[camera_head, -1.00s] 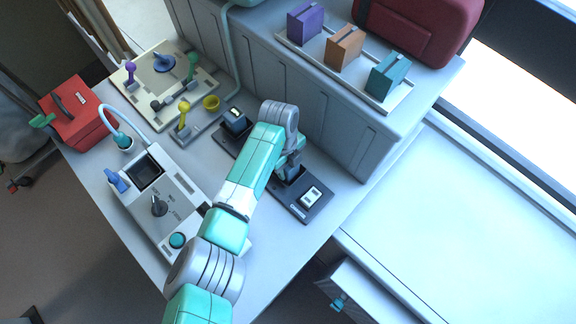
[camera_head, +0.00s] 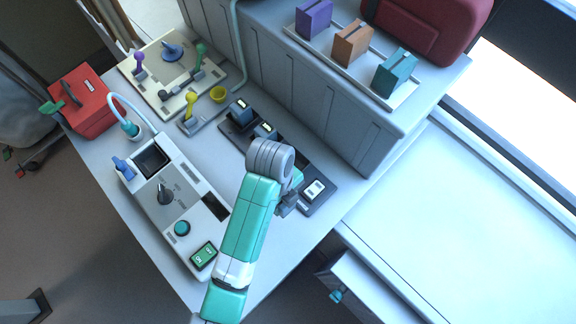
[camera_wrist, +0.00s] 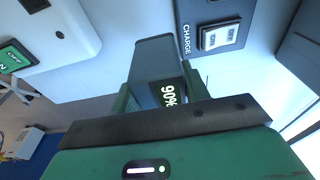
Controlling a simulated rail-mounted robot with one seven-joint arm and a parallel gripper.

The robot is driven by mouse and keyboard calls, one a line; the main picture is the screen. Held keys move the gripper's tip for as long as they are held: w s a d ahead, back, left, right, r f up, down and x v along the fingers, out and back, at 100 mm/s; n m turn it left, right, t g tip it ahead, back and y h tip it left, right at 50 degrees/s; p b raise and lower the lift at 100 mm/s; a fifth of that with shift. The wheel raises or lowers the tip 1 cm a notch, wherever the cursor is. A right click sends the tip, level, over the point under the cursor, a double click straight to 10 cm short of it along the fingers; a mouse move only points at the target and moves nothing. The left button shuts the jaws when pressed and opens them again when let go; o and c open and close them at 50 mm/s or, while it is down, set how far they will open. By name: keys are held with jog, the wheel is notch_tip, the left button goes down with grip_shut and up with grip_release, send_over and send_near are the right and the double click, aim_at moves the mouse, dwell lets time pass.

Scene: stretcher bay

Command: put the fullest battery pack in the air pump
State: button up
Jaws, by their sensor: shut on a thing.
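My gripper (camera_wrist: 163,106) is shut on a grey battery pack (camera_wrist: 155,58) whose display reads 90%. In the head view my gripper (camera_head: 290,203) is partly hidden by my arm, near the front end of the dark charger (camera_head: 302,207). Two other packs stand in the charger, one at the back (camera_head: 240,111) and one beside it (camera_head: 265,131); their readings are not legible. The pump's edge also shows in the wrist view (camera_wrist: 75,60).
A pale panel with levers (camera_head: 180,85) and a red box (camera_head: 85,105) stand at the back left. A shelf holds purple, orange and teal blocks (camera_head: 396,72) and a red case. A pale hose (camera_head: 130,110) arches at the pump's back end. An open drawer (camera_head: 350,285) is below right.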

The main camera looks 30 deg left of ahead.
jog(key=shift+s+d+r, duration=0.1)
jog(key=shift+s+d, duration=0.05)
jog(key=shift+s, duration=0.4)
jog(key=shift+s+d+r, duration=0.1)
jog(key=shift+s, duration=0.4)
jog(key=shift+w, duration=0.1)
